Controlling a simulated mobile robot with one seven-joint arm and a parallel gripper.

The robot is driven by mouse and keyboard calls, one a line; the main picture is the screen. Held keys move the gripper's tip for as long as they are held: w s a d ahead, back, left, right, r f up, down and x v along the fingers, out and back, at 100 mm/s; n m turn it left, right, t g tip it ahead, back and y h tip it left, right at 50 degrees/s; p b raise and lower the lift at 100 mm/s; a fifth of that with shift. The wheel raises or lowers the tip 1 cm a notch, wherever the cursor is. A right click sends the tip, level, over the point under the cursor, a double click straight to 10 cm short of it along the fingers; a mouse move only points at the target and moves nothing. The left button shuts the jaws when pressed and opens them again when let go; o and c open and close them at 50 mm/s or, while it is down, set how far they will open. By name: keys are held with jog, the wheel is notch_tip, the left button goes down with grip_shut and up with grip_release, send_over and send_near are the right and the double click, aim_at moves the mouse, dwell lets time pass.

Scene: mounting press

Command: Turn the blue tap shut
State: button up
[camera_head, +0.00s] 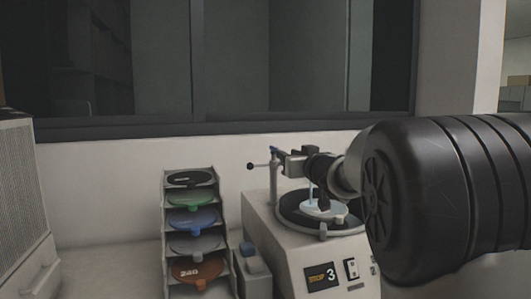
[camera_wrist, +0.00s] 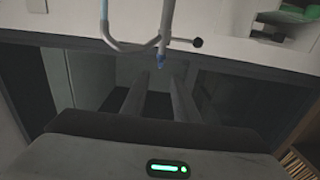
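The blue tap (camera_head: 274,150) sits at the top of a grey upright pipe on the machine (camera_head: 280,248). A side rod with a black knob (camera_head: 250,166) sticks out left, below the blue part. In the wrist view the blue tap (camera_wrist: 161,60) lies just beyond my two fingertips, roughly in line with the gap between them. My gripper (camera_wrist: 160,78) is open, with nothing between its fingers. In the head view my gripper (camera_head: 286,153) comes in from the right, close beside the tap; whether it touches cannot be told. A pale blue streak (camera_head: 310,192) shows above the disc.
A round dark platen (camera_head: 291,214) with a pale disc lies under my gripper. A rack of coloured discs (camera_head: 228,240) stands left of the machine. A wall and window (camera_head: 230,60) are behind. A grey cabinet (camera_head: 20,205) is far left.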

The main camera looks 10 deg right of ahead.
aim_at(274, 150)
jog(key=w, duration=0.3)
jog(key=w+a, duration=0.1)
jog(key=w, duration=0.2)
jog(key=w+a, duration=0.1)
jog(key=w, duration=0.3)
grip_shut()
